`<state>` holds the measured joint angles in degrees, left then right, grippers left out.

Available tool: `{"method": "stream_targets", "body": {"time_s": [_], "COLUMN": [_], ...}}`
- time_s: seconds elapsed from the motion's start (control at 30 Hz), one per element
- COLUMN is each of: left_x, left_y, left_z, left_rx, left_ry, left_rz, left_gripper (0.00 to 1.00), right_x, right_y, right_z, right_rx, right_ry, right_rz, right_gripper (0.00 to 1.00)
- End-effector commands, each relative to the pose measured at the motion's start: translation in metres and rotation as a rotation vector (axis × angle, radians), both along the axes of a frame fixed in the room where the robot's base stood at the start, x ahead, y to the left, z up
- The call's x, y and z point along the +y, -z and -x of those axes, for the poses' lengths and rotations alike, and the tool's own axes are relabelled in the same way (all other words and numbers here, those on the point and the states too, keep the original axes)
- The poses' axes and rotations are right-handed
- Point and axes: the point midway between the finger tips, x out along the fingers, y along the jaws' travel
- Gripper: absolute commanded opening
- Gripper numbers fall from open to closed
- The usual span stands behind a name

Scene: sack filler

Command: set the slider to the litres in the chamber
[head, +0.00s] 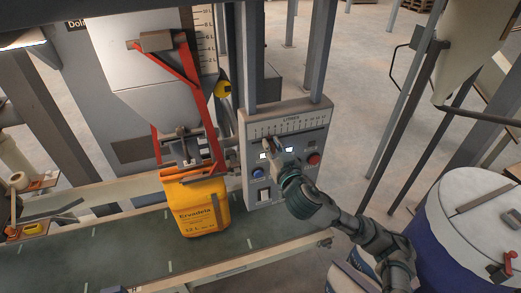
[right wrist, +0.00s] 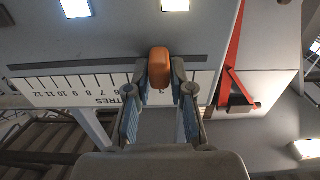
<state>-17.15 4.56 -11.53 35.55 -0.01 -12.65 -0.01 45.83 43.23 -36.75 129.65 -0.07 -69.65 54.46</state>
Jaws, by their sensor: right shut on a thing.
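The control panel (head: 287,125) carries a litres scale along its top. In the right wrist view the scale (right wrist: 75,87) appears upside down, and the orange slider knob (right wrist: 159,68) stands close to the 3 mark. My right gripper (head: 271,147) is at the panel, just below the scale. In the right wrist view its fingers (right wrist: 159,82) are shut on the knob, one on each side. The grey chamber (head: 140,65) has a level scale (head: 205,40) marked in litres on its right side; its fill level is not clear to me. My left gripper is not seen.
A yellow sack (head: 200,207) hangs under the red-framed spout, over the green conveyor (head: 120,250). Below the slider are a blue button (head: 257,172), a red button (head: 313,159) and a white switch (head: 264,195). A blue drum (head: 455,225) stands at the right.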

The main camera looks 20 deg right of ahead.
Motion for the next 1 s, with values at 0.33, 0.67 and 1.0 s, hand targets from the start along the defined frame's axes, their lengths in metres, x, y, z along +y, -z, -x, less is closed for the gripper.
{"method": "stream_targets", "body": {"time_s": [0.33,0.67,1.0], "left_x": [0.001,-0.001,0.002], "left_y": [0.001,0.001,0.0], "left_z": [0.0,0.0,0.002], "left_rx": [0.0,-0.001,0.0], "left_ry": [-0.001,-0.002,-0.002], "left_rz": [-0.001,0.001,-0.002], "left_gripper": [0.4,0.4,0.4], "right_x": [-0.012,-0.008,-0.011], "right_y": [-0.002,-0.002,-0.001], "right_z": [-0.001,0.0,0.027], "right_rx": [-0.004,-0.003,-0.004], "right_ry": [0.003,0.002,-0.001], "right_rz": [0.004,0.006,0.003], "right_gripper": [0.0,0.44,0.44]}}
